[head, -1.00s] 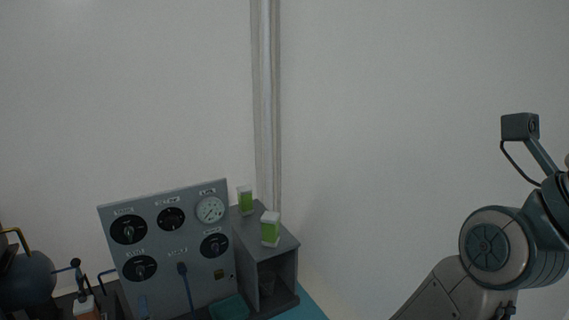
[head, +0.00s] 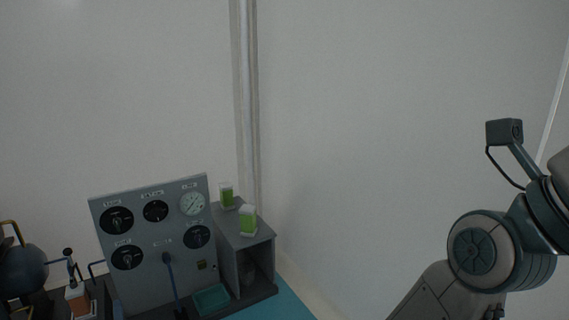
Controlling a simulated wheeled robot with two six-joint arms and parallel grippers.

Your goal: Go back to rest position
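No gripper shows in the head view. Part of my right arm (head: 490,250) is bent at the right side of the picture, well apart from the bench equipment. Its fingers are outside the frame. My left arm is not in the picture.
A grey control panel (head: 182,238) with dials stands at lower left. Beside it is a grey open-fronted box (head: 230,225) with two green-and-white cartons (head: 226,195) (head: 248,221) on top. A teal tray (head: 211,299) lies in front. A dark round vessel (head: 22,270) is at far left. The wall behind is bare.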

